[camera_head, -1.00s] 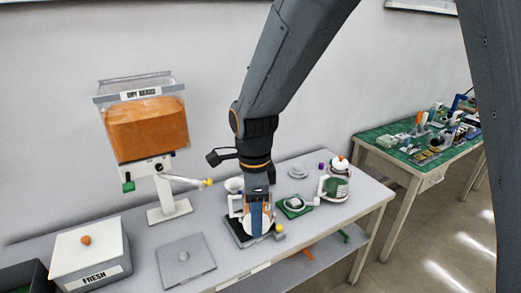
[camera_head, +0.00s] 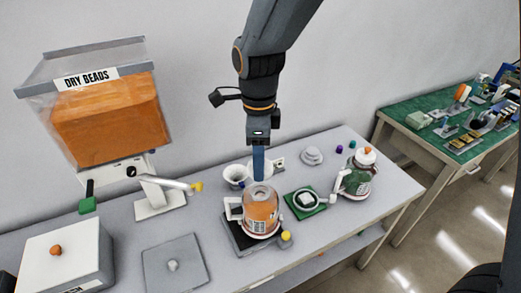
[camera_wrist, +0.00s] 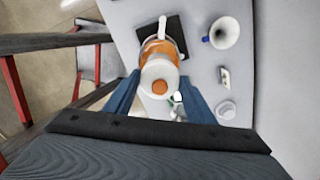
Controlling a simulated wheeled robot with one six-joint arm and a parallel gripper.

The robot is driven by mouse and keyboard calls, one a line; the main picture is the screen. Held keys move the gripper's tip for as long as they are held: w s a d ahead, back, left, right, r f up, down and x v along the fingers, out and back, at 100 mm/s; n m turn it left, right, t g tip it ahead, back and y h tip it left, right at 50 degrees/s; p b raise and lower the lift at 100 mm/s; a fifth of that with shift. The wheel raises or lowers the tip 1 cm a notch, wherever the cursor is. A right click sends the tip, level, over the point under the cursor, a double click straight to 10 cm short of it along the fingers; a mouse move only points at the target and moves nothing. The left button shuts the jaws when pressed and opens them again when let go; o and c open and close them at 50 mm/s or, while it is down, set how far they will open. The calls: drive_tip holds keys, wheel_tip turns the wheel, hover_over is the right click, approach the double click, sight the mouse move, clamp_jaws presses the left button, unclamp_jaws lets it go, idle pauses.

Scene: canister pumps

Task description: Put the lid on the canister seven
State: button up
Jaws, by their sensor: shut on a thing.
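A canister with orange contents (camera_head: 261,214) stands upright on a dark square base, its white handle on the left. In the wrist view the canister (camera_wrist: 150,47) shows just beyond the fingertips. A white lid with an orange knob (camera_wrist: 159,87) sits between my gripper's blue fingers (camera_wrist: 160,84), which are shut on it. In the head view my gripper (camera_head: 258,178) points down at the canister's mouth. A finger hides the knob there, and I cannot tell whether the lid touches the rim. The number on the canister is too small to read.
A lidded canister with green contents (camera_head: 355,180) stands right, beside a green scale plate (camera_head: 291,205). A white funnel cup (camera_head: 235,172) stands close behind my gripper. A bead dispenser (camera_head: 105,115) and a FRESH box (camera_head: 60,255) are left. A grey lid (camera_head: 312,155) lies at the back.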

drive_tip(key=shift+f+b, duration=2.25)
drive_tip(key=shift+f, duration=0.2)
drive_tip(key=shift+f, duration=1.3)
drive_tip(key=shift+p, duration=0.6)
drive_tip(key=o, duration=1.6)
drive_tip(key=shift+c, duration=0.2)
